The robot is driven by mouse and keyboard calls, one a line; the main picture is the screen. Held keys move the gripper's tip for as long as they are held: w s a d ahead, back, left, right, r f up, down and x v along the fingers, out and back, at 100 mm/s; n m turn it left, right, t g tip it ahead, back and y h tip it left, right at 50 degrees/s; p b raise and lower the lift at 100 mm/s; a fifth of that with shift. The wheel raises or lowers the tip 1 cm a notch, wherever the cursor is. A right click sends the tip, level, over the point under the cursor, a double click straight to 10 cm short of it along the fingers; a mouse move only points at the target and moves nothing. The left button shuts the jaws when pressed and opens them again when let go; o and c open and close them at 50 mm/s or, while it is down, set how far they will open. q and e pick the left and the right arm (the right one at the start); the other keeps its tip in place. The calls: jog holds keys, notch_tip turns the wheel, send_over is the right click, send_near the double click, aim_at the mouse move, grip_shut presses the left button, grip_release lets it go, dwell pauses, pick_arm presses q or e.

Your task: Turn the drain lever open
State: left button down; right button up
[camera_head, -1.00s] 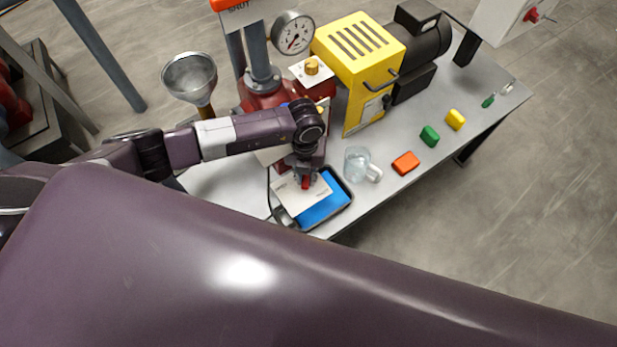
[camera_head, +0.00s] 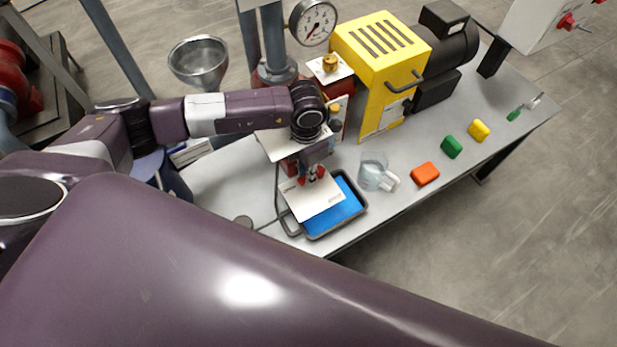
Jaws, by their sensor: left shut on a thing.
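My left gripper (camera_head: 312,176) points down beside the press, above the near part of the bench. It is shut on a small red part at its fingertips, which looks like the drain lever. The fingers and wrist hide most of this part, so its angle is hard to tell. Just below the fingertips is a white card (camera_head: 322,200) over the left part of a dark tray (camera_head: 357,184) with a blue bottom. My right gripper is out of view.
A clear jug (camera_head: 374,170) stands right of the tray. Orange (camera_head: 425,174), green (camera_head: 452,147) and yellow (camera_head: 479,130) blocks lie farther right. A yellow pump unit (camera_head: 375,62), pressure gauge (camera_head: 312,22) and metal funnel (camera_head: 198,62) stand behind. My purple body part fills the foreground.

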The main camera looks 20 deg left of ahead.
pick_arm(q)
jog(key=shift+w+a+m, duration=0.1)
jog(key=shift+a+m, duration=0.05)
jog(key=shift+m, duration=0.35)
jog(key=c, duration=1.8)
grip_release()
jog(key=shift+c, duration=0.2)
